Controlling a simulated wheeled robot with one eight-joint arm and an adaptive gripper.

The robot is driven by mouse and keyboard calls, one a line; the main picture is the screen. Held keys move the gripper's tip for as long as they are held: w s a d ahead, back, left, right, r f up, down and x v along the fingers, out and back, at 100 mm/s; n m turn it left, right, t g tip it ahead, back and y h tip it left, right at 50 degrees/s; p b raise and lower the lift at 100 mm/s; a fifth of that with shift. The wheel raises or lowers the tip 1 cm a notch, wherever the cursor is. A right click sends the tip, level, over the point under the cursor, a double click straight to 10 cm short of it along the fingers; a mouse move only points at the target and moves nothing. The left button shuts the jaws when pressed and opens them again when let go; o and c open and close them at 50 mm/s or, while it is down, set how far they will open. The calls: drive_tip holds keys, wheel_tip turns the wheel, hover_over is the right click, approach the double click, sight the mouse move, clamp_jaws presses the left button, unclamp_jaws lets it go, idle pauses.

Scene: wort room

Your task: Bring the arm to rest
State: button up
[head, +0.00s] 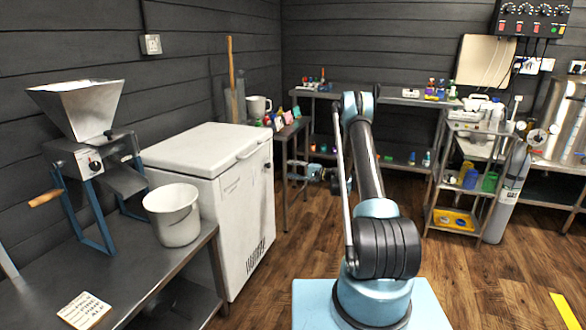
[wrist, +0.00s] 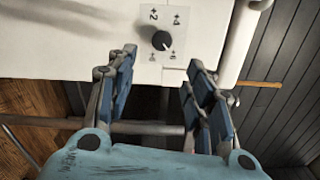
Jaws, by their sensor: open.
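My arm rises from its pale blue base in the middle of the head view, and its forearm hangs behind the upper arm. My gripper (head: 308,172) is at the left of the arm, small in the head view, near the right side of the white chest freezer (head: 210,172). In the wrist view my gripper (wrist: 163,85) has its two blue-padded fingers spread wide, with nothing between them. Beyond the fingertips is a white panel with a black dial (wrist: 161,40) and printed numbers. I see a gap between the fingers and the dial.
A narrow side table (head: 287,135) with a jug and small coloured items stands close behind my gripper. At left, a workbench (head: 145,262) holds a grain mill (head: 85,150) and a white bucket (head: 173,216).

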drive_tip(key=s+r+n+g+h, duration=0.15)
drive_tip(key=s+r, duration=0.25)
drive_tip(key=r, duration=0.4)
drive_tip(key=s+r+n+h, duration=0.1)
drive_tip(key=s+r+h, duration=0.25)
drive_tip(key=r, duration=0.35)
drive_tip(key=s+d+r+n+g+h, duration=0.15)
drive_tip(key=s+r, duration=0.25)
drive_tip(key=s, duration=0.4)
drive_tip(key=s+d+r+h, duration=0.1)
drive_tip(key=s+d+r, duration=0.25)
drive_tip(key=s, duration=0.55)
drive_tip(key=s+d+n+h, duration=0.1)
drive_tip(key=s+d+h, duration=0.15)
drive_tip(key=s, duration=0.75)
drive_tip(key=s+d+h, duration=0.2)
drive_tip(key=s+d, duration=0.2)
drive_tip(key=s, duration=0.7)
drive_tip(key=s+d+f+h, duration=0.2)
drive_tip(key=s+d+f, duration=0.2)
drive_tip(key=s, duration=0.5)
drive_tip(key=s+d+f+n+g+h, duration=0.1)
drive_tip(key=s+d+f+h, duration=0.2)
drive_tip(key=s, duration=0.6)
drive_tip(key=shift+s+d+f, duration=0.35)
drive_tip(key=shift+d+f, duration=0.05)
drive_tip(key=shift+d, duration=0.8)
drive_tip(key=shift+w+f, duration=0.2)
drive_tip(key=shift+w, duration=0.2)
